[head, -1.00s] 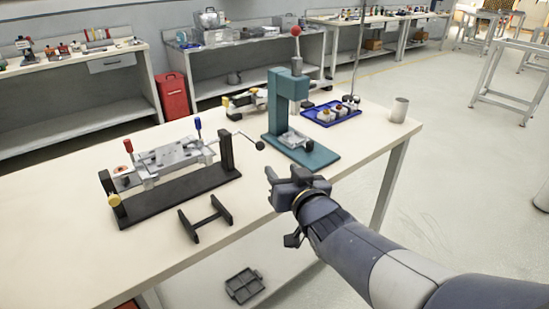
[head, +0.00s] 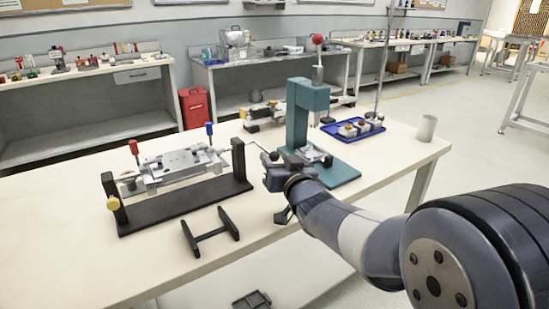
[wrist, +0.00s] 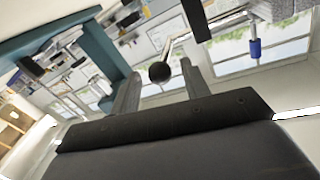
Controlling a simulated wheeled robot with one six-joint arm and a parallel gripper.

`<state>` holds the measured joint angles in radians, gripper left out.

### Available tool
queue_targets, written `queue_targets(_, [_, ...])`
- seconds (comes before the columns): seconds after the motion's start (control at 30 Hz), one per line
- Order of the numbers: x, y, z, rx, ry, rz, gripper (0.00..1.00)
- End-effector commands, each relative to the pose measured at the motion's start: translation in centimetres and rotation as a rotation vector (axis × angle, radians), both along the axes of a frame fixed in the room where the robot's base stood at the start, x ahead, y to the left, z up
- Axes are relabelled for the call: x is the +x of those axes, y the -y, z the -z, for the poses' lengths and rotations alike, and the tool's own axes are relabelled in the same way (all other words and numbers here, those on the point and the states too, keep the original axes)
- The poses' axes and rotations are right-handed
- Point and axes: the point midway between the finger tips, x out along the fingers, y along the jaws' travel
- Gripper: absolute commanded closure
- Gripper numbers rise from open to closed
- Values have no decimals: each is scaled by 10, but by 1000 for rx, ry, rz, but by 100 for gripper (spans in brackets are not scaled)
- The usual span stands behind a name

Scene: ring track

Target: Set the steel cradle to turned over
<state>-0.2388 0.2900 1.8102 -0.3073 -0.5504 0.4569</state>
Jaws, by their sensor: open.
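The steel cradle (head: 182,166) is a silver plate fixture hung level between the uprights of a black stand (head: 190,204). Its red-handled and blue-handled clamps stand upward. A yellow knob (head: 113,203) sits at the stand's left end. A crank rod with a dark ball knob runs out from the right upright. My gripper (head: 268,172) is at the crank's end, right of the stand. In the wrist view, the open fingers (wrist: 159,66) stand either side of the ball knob (wrist: 159,73), with gaps visible. The cradle's blue clamp handle (wrist: 255,48) shows at upper right.
A teal press (head: 302,125) stands close behind and right of my gripper. A black H-shaped rest (head: 212,232) lies in front of the stand. A blue tray (head: 353,129) and a white cup (head: 427,127) are farther right. The table's front left is clear.

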Motion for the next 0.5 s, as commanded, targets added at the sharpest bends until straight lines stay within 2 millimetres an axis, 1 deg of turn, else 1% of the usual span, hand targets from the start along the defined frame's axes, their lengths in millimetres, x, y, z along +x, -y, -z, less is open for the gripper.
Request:
queue_targets(0.03, [6, -2, 0, 0, 1, 0, 56])
queue_targets(0.1, [11, -5, 1, 1, 0, 0, 56])
queue_targets(0.2, [16, -7, 0, 1, 1, 0, 56])
queue_targets(0.5, [18, -7, 0, 0, 0, 1, 56])
